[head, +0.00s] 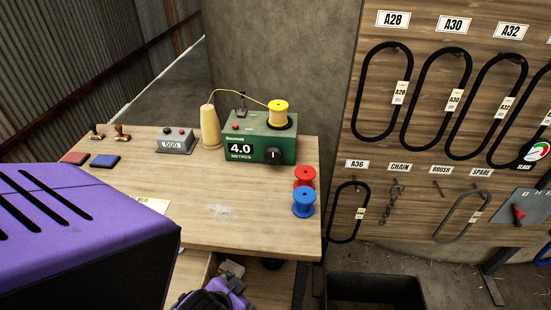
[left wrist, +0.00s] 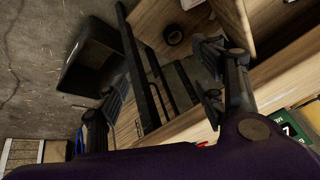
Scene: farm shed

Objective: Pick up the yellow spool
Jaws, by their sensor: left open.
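The yellow spool (head: 278,113) stands upright on a dark round seat on top of the green metre counter (head: 262,148), at the back of the wooden bench. A thin strand runs from it past a small post to a tan cone (head: 210,128) on the left. My left gripper (left wrist: 162,72) is open and empty in the left wrist view, with its two fingers spread apart. The spool does not show in that view; only part of the green counter (left wrist: 300,122) shows at the right edge. My right gripper is in neither view.
A red spool (head: 304,175) and a blue spool (head: 304,202) stand at the bench's right edge. A board of belts (head: 425,150) hangs at right.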

